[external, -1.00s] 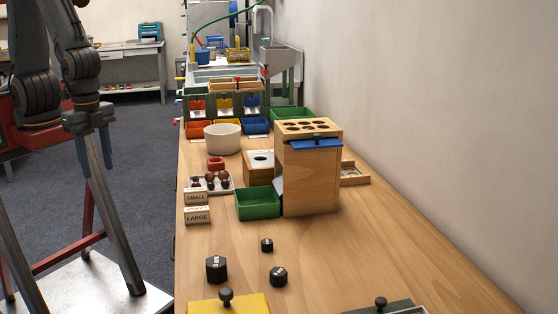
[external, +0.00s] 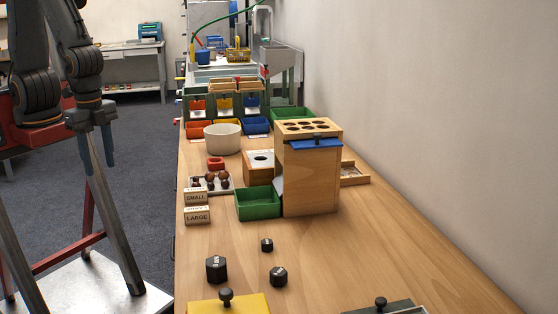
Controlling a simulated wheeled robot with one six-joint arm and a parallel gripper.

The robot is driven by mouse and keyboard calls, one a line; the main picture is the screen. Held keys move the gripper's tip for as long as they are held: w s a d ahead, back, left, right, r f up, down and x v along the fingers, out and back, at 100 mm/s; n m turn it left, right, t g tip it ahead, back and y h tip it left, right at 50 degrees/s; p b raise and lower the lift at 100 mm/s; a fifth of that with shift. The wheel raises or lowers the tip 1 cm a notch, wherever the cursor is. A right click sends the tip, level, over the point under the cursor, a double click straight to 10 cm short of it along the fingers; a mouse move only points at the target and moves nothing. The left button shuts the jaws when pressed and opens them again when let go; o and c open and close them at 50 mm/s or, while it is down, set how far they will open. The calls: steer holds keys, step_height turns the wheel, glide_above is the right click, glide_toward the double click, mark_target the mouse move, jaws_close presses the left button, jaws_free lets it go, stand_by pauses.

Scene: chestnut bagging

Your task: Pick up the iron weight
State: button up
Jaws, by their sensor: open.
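Three black iron weights stand on the near part of the wooden table. The largest-looking weight (external: 216,269) is at the left. Another weight (external: 278,276) is to its right, and a smaller weight (external: 267,245) sits a little farther back. Each has a pale marking too small to read. My gripper (external: 98,160) hangs at the left, over the floor beside the table. Its blue-grey fingers point down and are apart, with nothing between them. It is well away from the weights.
A yellow-lidded box (external: 232,302) and a dark-lidded one (external: 385,308) are at the near edge. Beyond the weights are a green bin (external: 258,203), a tall wooden box (external: 312,180), SMALL (external: 195,197) and LARGE (external: 197,216) signs, and a tray of chestnuts (external: 225,188).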

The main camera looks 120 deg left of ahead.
steer(key=o, duration=0.4)
steer(key=n+t+y+p, duration=0.2)
steer(key=n+t+y, duration=0.1)
steer(key=n, duration=0.5)
glide_above(216, 261)
steer(key=s+d, duration=0.2)
step_height(216, 261, down, 6)
steer(key=shift+w+p+x, duration=0.2)
steer(key=shift+p+x, duration=0.65)
steer(key=shift+x, duration=2.45)
